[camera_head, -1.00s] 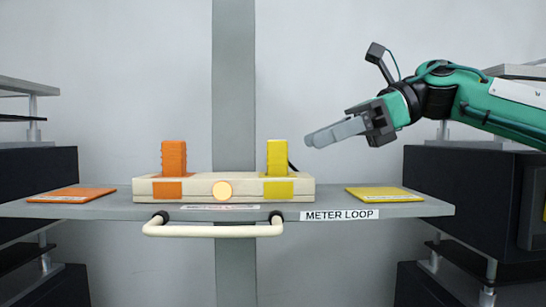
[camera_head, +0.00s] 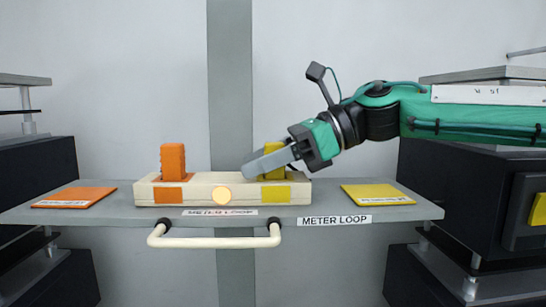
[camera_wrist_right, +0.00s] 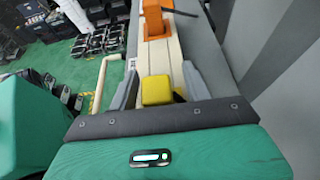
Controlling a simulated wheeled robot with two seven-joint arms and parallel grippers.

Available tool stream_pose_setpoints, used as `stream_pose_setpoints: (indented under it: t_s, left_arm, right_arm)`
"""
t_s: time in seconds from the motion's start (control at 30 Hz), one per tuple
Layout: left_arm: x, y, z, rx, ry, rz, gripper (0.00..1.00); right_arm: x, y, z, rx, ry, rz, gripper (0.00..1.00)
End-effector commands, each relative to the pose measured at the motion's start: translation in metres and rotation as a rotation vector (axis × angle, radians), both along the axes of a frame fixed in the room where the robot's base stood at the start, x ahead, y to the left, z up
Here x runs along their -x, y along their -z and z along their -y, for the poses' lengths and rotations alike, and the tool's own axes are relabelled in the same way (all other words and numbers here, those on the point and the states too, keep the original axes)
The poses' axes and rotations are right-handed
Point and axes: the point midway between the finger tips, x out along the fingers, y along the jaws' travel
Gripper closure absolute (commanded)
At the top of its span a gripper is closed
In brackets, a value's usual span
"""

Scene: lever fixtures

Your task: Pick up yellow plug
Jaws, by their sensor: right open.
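The yellow plug (camera_head: 275,174) stands upright in the right-hand socket of the cream block (camera_head: 205,193), partly hidden behind my right gripper in the head view. My right gripper (camera_head: 252,168) reaches in from the right, tilted down, at the plug's height. In the right wrist view its open fingers lie on either side of the yellow plug (camera_wrist_right: 157,90), with the plug between them near the palm. I cannot tell whether either finger touches it. My left gripper is not in view.
An orange plug (camera_head: 173,162) stands at the block's left end. An orange plate (camera_head: 75,197) and a yellow plate (camera_head: 377,194) lie on the grey shelf (camera_head: 330,205). A cream handle (camera_head: 213,242) sticks out below the shelf's front. Dark racks stand at both sides.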

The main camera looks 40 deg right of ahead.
Motion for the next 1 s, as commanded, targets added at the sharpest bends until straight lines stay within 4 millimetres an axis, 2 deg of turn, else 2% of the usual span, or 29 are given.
stream_pose_setpoints:
  t_s: [0.2, 0.43, 0.77, 1.0]
  left_arm:
    - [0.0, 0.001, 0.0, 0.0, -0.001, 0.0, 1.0]
    - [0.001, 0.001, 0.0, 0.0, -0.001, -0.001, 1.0]
    - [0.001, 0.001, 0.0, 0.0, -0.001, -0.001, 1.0]
    - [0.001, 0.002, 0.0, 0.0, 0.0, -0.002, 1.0]
  right_arm:
    - [0.0, 0.001, 0.0, -0.001, 0.0, 0.001, 0.53]
    - [0.0, 0.001, 0.0, -0.001, 0.0, 0.001, 0.98]
    - [0.0, 0.0, 0.0, -0.001, 0.0, 0.001, 0.99]
    - [0.004, -0.011, 0.003, -0.001, 0.001, 0.002, 0.99]
